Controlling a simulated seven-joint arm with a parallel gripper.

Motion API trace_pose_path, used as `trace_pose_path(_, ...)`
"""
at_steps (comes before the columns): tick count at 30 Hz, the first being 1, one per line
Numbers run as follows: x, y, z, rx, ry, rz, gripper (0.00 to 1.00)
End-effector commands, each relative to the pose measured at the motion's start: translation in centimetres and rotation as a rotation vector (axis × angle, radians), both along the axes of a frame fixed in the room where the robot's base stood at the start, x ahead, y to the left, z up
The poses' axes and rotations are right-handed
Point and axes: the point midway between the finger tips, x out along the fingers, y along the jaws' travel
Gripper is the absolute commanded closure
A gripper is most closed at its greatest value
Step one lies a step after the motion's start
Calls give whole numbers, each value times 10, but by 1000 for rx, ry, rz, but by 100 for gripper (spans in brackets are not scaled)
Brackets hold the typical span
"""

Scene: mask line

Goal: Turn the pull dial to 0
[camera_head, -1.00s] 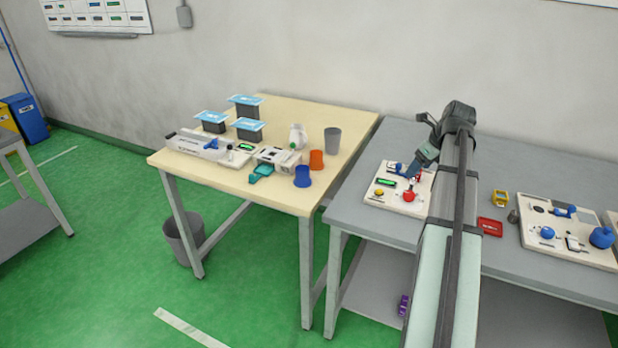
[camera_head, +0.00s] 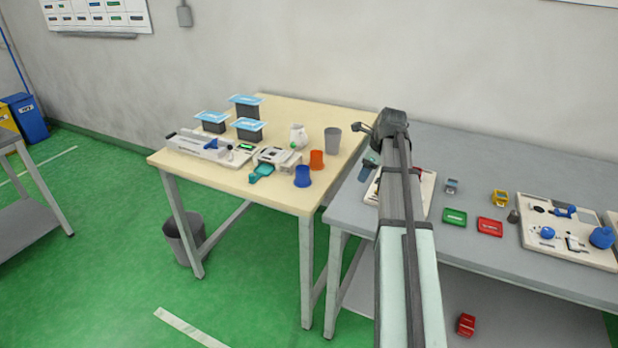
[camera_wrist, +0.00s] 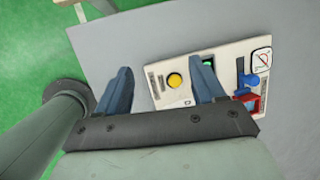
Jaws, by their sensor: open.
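A cream control panel (camera_wrist: 155,70) lies on the grey table under my gripper (camera_wrist: 160,70). In the wrist view it bears a yellow round knob (camera_wrist: 175,81), a dark green display (camera_wrist: 208,61), a blue part (camera_wrist: 250,82) and a red part (camera_wrist: 247,103). I cannot tell which of these is the pull dial. My gripper is open and empty; the yellow knob shows between its fingers, and the right finger covers part of the panel near the display.
The grey table (camera_head: 470,155) also holds a green tray (camera_head: 455,217), a red tray (camera_head: 490,227), a yellow part (camera_head: 500,198) and a second panel (camera_head: 580,252). A wooden table (camera_head: 300,110) with cups and devices stands left. The grey table's left edge is close to my gripper.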

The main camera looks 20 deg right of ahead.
Motion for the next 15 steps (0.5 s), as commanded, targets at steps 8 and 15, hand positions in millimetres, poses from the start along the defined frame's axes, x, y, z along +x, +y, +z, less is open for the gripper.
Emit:
trace_pose_path(8, 23, 38, -12, -50, -6, 112, 31)
trace_pose_path(15, 41, 71, -22, -92, -13, 210, 31)
